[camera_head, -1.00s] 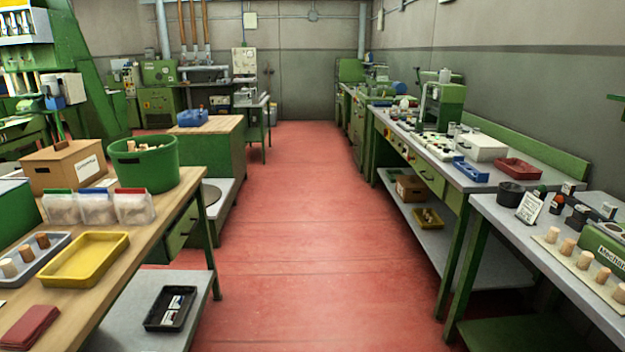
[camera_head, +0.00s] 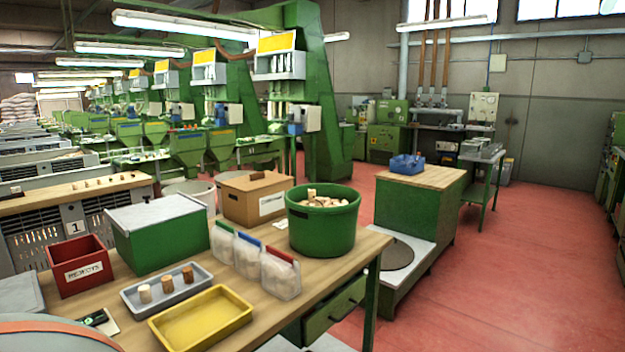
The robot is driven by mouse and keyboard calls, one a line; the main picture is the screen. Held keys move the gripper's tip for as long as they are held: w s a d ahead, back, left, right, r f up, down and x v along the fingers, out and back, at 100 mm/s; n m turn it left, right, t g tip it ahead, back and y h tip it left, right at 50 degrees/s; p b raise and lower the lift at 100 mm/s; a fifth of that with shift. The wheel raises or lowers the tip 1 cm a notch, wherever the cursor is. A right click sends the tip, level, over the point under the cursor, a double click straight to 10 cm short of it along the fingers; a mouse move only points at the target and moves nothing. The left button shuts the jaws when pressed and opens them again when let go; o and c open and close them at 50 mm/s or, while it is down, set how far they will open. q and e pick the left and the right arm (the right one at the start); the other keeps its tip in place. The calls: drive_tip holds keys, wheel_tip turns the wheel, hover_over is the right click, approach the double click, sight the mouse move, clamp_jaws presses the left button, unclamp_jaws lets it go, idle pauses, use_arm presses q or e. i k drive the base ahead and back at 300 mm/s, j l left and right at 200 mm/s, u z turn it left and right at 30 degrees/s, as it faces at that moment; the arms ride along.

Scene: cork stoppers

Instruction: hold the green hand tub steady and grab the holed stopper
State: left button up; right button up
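The round green tub (camera_head: 322,236) stands upright near the right end of the wooden-topped table (camera_head: 345,262). Several pale corks (camera_head: 318,201) show inside it near the rim. I cannot tell whether any of them has a hole. Three stoppers stand in a row on a grey tray (camera_head: 203,284): a pale one (camera_head: 145,293), a tan one (camera_head: 167,285) and a darker brown one (camera_head: 188,275). No hole is visible in them at this size. Neither of my grippers is in view.
A yellow tray (camera_head: 185,325), clear bags (camera_head: 280,275), a cardboard box (camera_head: 240,205), a green box with a grey lid (camera_head: 170,243) and a red bin (camera_head: 82,270) crowd the table around the tub. Red floor (camera_head: 520,270) is open to the right.

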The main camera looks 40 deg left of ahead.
sight(311, 193)
drive_tip(key=i+l+u, duration=0.1)
drive_tip(key=i+u, duration=0.3)
drive_tip(key=i+l+u, duration=0.15)
drive_tip(key=i+u, duration=0.3)
drive_tip(key=i+l+u, duration=0.25)
drive_tip(key=u, duration=0.15)
drive_tip(key=i+l+u, duration=0.25)
drive_tip(key=l+u, duration=0.2)
drive_tip(key=i+l+u, duration=0.2)
drive_tip(key=l+u, duration=0.2)
drive_tip(key=i+l+u, duration=0.1)
drive_tip(key=l+u, duration=0.35)
drive_tip(key=l, duration=0.15)
